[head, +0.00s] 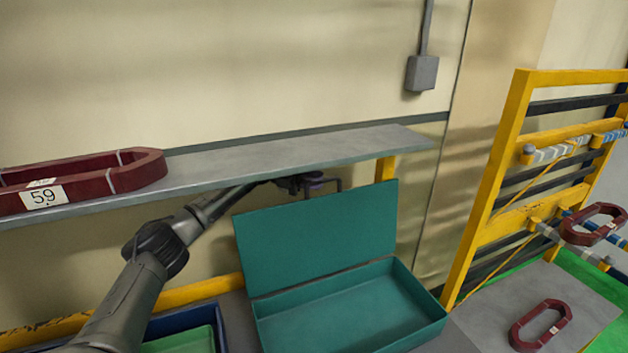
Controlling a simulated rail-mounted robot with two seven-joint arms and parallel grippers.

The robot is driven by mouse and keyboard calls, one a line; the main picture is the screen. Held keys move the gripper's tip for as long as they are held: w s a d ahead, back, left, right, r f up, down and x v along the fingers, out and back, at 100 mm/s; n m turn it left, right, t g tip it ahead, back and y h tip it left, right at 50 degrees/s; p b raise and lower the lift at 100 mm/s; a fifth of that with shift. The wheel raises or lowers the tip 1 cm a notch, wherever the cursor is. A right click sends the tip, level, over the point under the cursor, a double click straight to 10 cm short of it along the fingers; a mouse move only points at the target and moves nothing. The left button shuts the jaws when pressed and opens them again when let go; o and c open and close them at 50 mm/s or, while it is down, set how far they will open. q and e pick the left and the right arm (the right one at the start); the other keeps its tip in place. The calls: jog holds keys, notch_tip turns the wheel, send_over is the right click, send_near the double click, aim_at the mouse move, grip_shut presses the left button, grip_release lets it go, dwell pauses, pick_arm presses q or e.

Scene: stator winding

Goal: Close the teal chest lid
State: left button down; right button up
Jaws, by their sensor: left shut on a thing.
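The teal chest (345,312) stands on a low surface at the bottom middle, and its inside looks empty. Its teal lid (318,237) is open and stands up at the back, leaning slightly. My left gripper (318,191) is at the top edge of the lid, reaching it from behind on the left, below the grey shelf. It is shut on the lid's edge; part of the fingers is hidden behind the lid. My right gripper is not in view.
A grey shelf (270,157) runs just above my left gripper. It holds a dark red coil (125,174) labelled 59. A yellow rack (497,180) with red coils stands right. A blue tray with a green inside (185,340) is left of the chest.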

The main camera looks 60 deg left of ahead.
pick_arm(q)
jog(key=s+d+m+g+y, duration=0.1)
jog(key=s+d+m, duration=0.1)
jog(key=d, duration=1.5)
jog(key=shift+s+d+f+y+b, duration=0.3)
jog(key=shift+s+f+y+b, duration=0.1)
jog(key=shift+s, duration=0.25)
jog(key=c, duration=1.1)
grip_release()
jog(key=shift+f, duration=0.1)
jog(key=shift+c, duration=0.2)
jog(key=shift+f, duration=0.15)
jog(key=shift+f, duration=0.1)
jog(key=shift+w+a, duration=0.1)
